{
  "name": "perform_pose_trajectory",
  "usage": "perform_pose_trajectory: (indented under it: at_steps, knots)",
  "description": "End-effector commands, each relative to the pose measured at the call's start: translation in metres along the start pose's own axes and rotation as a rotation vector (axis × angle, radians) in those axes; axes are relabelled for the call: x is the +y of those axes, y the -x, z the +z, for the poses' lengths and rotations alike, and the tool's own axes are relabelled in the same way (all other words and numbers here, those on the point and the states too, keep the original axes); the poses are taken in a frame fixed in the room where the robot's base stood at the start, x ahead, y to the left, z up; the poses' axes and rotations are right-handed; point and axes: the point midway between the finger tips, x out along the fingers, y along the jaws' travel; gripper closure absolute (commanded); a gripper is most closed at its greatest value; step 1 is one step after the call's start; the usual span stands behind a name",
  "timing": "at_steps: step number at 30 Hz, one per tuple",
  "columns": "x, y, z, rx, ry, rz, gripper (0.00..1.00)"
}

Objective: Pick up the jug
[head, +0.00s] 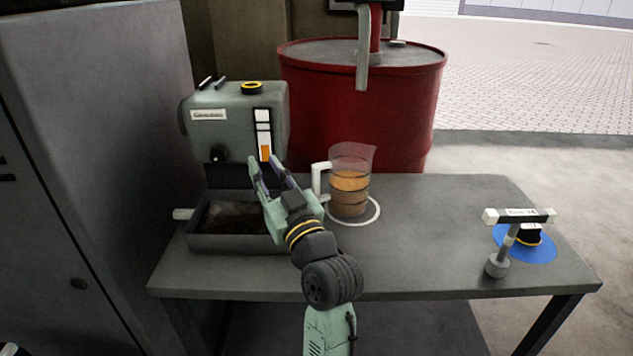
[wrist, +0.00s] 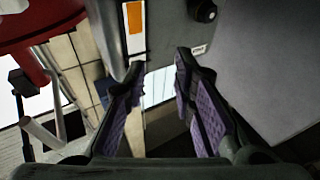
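The clear jug (head: 350,182) stands upright on a white ring marked on the grey table, right of the middle of the head view. It holds amber liquid, and its white handle (head: 318,178) points left toward my gripper. My gripper (head: 265,162) is open and empty, left of the jug and apart from it, in front of the grey machine. In the wrist view my gripper (wrist: 159,64) shows two spread fingers with purple pads and nothing between them. I cannot make out the jug in the wrist view.
The grey machine (head: 235,125) with an orange level gauge stands behind a dark tray (head: 222,242). A red drum (head: 362,110) is behind the table. A T-handled tool (head: 508,240) and a black-and-yellow cap (head: 528,234) are at right. Table space right of the jug is clear.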

Motion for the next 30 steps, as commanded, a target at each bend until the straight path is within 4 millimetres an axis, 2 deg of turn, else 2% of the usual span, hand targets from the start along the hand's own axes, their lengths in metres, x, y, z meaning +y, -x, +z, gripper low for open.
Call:
perform_pose_trajectory:
  at_steps: [1, 3, 6, 10, 19, 26, 30]
  knots:
    - [0.043, 0.021, 0.018, -0.088, -0.003, 0.054, 0.76]
    - [0.076, 0.047, 0.041, -0.176, -0.012, 0.086, 0.76]
    - [0.101, 0.075, 0.059, -0.246, -0.023, 0.111, 0.76]
    - [0.113, 0.087, 0.07, -0.283, -0.031, 0.12, 0.76]
    - [0.118, 0.046, 0.082, -0.285, -0.033, 0.118, 0.76]
    - [0.119, 0.028, 0.085, -0.284, -0.032, 0.119, 0.76]
    - [0.118, 0.006, 0.086, -0.285, -0.032, 0.116, 0.76]
